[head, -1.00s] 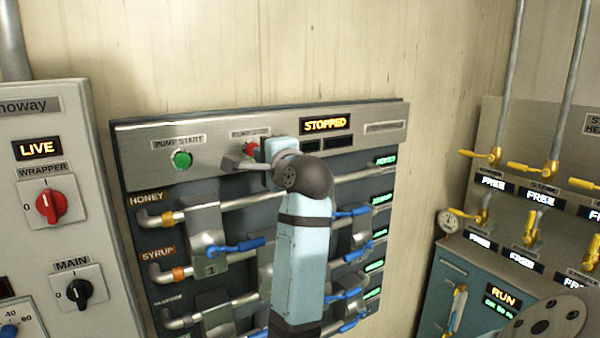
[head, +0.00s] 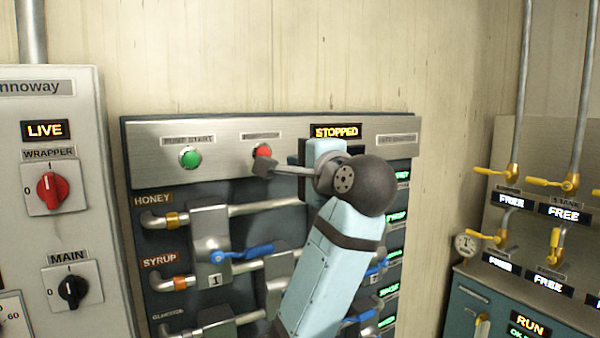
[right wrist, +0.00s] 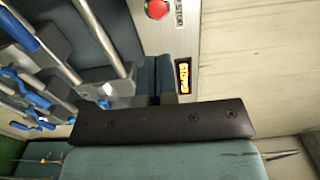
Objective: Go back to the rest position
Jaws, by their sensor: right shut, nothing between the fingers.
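My right gripper (head: 264,167) is shut and empty. It is in front of the top of the pump panel, with its tips just below the red button (head: 263,152) in the head view. I cannot tell whether they touch the panel. In the right wrist view the closed fingers (right wrist: 154,72) point towards the panel, beside the lit display, and the red button (right wrist: 156,8) is clear beyond them. My right forearm rises from the bottom and hides part of the panel's middle and right. My left gripper is not in view.
The pump panel (head: 158,135) has a green button (head: 190,157), a lit STOPPED display (head: 335,131), pipes and blue-handled valves (head: 250,253). A switch cabinet (head: 97,190) stands at left. Yellow-handled valves (head: 563,182) and a teal cabinet (head: 468,300) are at right.

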